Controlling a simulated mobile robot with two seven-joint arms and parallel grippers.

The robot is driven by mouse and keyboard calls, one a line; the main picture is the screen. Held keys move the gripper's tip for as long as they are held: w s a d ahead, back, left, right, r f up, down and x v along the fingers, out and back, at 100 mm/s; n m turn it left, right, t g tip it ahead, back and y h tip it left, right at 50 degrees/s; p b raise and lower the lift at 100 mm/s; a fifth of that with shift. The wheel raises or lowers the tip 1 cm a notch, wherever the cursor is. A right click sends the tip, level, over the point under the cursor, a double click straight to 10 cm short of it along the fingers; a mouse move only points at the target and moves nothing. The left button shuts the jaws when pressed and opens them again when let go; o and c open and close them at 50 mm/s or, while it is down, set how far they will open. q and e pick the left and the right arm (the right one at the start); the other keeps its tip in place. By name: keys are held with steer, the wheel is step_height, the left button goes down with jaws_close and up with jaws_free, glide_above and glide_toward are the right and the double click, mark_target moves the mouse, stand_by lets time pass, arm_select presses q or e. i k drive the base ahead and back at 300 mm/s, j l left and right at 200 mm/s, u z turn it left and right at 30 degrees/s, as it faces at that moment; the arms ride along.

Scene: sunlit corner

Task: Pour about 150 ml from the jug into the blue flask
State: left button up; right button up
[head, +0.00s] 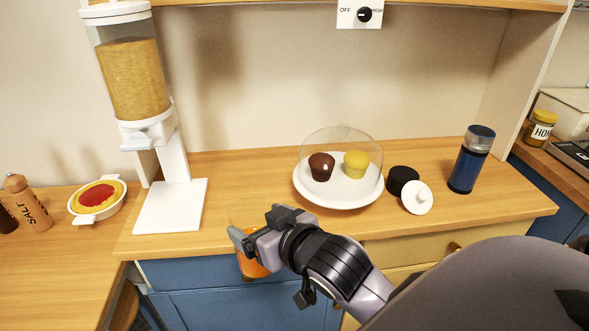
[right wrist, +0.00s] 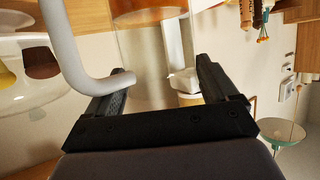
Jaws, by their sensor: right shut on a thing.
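The jug (head: 252,266) is clear with orange liquid in its lower part. It is just off the front edge of the counter, mostly behind my right gripper (head: 242,236). In the right wrist view the jug's orange liquid (right wrist: 150,18) shows at the top, and its pale grey curved handle (right wrist: 66,50) reaches between my fingers. My right gripper is shut on the jug. The blue flask (head: 468,168) stands upright at the right of the counter, with a grey metal top; I cannot tell whether it is open. My left gripper is out of view.
A white plate (head: 340,203) with two muffins under a clear dome stands mid-counter. A black cylinder (head: 403,178) and a white knobbed lid (head: 416,199) lie between it and the flask. A cereal dispenser (head: 135,80) stands left. A shelf (head: 420,4) runs above.

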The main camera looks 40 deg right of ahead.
mark_target(477, 142)
steer(key=k+l+z, duration=0.3)
steer(key=l+z, duration=0.25)
steer(key=l, duration=0.2)
steer(key=k+l+z, duration=0.15)
steer(key=l+z, duration=0.15)
steer(key=l, duration=0.15)
